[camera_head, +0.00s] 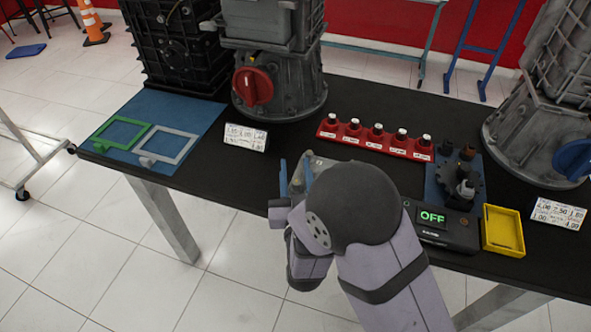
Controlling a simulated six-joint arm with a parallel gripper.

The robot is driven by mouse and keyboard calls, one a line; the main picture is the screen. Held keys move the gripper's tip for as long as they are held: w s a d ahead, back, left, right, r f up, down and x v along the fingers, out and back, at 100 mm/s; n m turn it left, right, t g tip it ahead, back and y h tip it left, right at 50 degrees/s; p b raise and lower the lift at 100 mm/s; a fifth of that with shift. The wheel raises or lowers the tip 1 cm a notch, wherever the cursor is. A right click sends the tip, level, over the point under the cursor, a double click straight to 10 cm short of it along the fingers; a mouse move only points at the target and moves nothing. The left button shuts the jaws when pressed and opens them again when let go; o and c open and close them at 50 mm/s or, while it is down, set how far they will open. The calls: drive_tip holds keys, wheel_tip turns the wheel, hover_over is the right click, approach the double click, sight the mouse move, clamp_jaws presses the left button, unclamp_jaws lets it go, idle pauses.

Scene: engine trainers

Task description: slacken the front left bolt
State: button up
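I cannot make out the front left bolt. A greyish fixture (321,164) on the table is mostly hidden behind my arm, and no bolt shows on it. My gripper (296,174) is over the front of the table, just left of this fixture, with two blue fingers standing apart. A grey part shows between them, and I cannot tell if it is held. A blue plate (436,190) to the right carries a dark gear-like part (459,181) with several dark upright pieces and a grey one. A black box (455,236) beside it shows a green OFF.
A red rack (361,142) with several dark, white-topped pieces lies behind my arm. Engine housings with a red knob (253,86) and a blue knob (576,160) stand at the back and right.

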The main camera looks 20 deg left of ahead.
wheel_tip(320, 180, up, 10)
drive_tip(key=p, duration=0.1)
idle(0.4)
drive_tip(key=shift+c, duration=0.2)
drive_tip(key=s+f+m+h+b, duration=0.2)
drive_tip(key=f+m+h, duration=0.1)
drive_tip(key=m+h, duration=0.1)
drive_tip(key=s+f+m+g+h+b, duration=0.1)
drive_tip(key=s+f+m+h+b, duration=0.1)
drive_tip(key=h, duration=0.5)
drive_tip(key=s+f+m+g+h+b, duration=0.1)
drive_tip(key=s+f+m+h+b, duration=0.1)
drive_tip(key=f+m+h, duration=0.2)
drive_tip(key=shift+s+a+m+h, duration=0.2)
drive_tip(key=shift+m+h, duration=0.4)
drive_tip(key=shift+m, duration=0.1)
drive_tip(key=shift+s+a+m+h, duration=0.15)
drive_tip(key=shift+s+m+h, duration=0.05)
drive_tip(key=shift+m+h, duration=0.45)
drive_tip(key=shift+w+f+n, duration=0.15)
drive_tip(key=shift+f+n, duration=0.2)
drive_tip(key=shift+f, duration=0.3)
drive_tip(key=shift+x, duration=3.65)
